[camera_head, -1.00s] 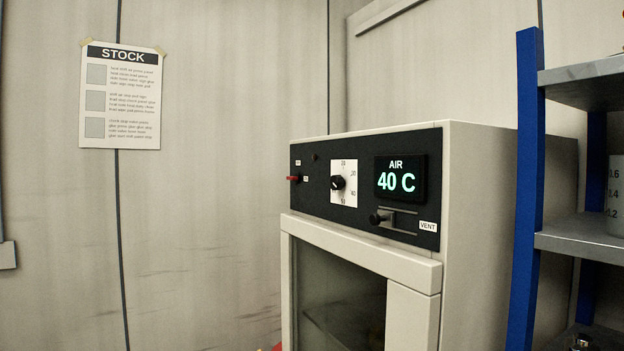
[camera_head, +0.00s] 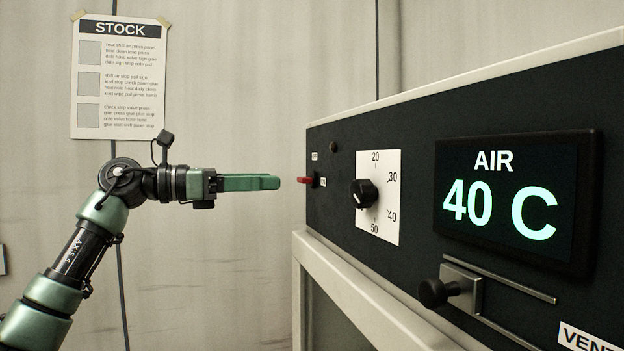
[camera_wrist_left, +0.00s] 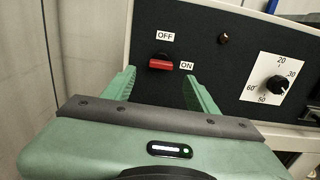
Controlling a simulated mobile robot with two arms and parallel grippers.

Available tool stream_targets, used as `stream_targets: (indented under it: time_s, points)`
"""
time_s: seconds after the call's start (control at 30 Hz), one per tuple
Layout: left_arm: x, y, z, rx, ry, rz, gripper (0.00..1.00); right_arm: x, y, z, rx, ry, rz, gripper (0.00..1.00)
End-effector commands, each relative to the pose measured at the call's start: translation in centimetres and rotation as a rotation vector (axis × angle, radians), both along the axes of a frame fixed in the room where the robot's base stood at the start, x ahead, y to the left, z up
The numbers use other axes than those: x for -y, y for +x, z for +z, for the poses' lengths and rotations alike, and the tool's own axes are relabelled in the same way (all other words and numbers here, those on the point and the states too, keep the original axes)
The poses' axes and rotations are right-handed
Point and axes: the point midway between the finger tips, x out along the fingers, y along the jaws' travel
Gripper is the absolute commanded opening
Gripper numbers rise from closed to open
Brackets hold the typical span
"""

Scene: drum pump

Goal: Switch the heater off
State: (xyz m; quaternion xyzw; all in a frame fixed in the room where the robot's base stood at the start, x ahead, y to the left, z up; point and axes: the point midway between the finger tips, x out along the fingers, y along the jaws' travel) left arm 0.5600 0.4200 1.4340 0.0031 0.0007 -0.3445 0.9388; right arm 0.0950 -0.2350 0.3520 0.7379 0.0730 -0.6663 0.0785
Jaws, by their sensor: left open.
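The heater (camera_head: 420,110) is a pale cabinet with a black front panel at the right of the head view. Its red switch (camera_head: 304,180) is at the panel's left end and sticks out toward my gripper. In the left wrist view the red switch handle (camera_wrist_left: 160,65) lies sideways, pointing right to the ON label (camera_wrist_left: 187,66); the OFF label (camera_wrist_left: 165,36) is above it. My left gripper (camera_head: 278,182) is level with the switch, a short gap to its left. In the wrist view its open fingers (camera_wrist_left: 159,80) stand either side of the switch, apart from it. My right gripper is not in view.
A dial (camera_head: 366,193), a lit display (camera_head: 515,203) reading AIR 40 C and a vent slider knob (camera_head: 433,292) are farther right on the panel. A STOCK sheet (camera_head: 118,80) hangs on the wall behind my arm.

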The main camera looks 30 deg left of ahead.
Motion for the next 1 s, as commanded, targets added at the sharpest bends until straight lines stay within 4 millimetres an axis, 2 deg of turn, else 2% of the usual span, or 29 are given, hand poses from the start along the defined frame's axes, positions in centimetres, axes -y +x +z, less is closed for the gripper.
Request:
stream_targets:
  time_s: [0.03,0.1,0.2,0.33,0.53,0.77,0.97,1.0]
  points:
    - [0.7,0.6,0.2,-0.001,-0.001,-0.004,0.58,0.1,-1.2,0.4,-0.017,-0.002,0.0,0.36]
    - [1.5,1.5,0.2,-0.002,-0.002,-0.006,0.58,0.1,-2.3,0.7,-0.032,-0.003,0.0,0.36]
    - [2.6,2.8,0.2,-0.001,-0.003,-0.006,0.58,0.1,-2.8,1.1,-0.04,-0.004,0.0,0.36]
    - [3.7,4.2,0.2,-0.002,-0.005,-0.005,0.58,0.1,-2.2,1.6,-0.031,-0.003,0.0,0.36]
    - [4.4,5.1,0.1,-0.002,-0.007,-0.003,0.58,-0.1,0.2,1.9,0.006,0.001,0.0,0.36]
    - [4.4,5.1,0.0,-0.002,-0.007,-0.003,0.58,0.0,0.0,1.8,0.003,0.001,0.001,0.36]
    - [4.4,5.1,0.0,-0.002,-0.007,-0.003,0.03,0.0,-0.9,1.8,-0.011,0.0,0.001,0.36]
    - [4.4,5.1,0.0,-0.002,-0.007,-0.003,0.0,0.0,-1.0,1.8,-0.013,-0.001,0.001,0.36]
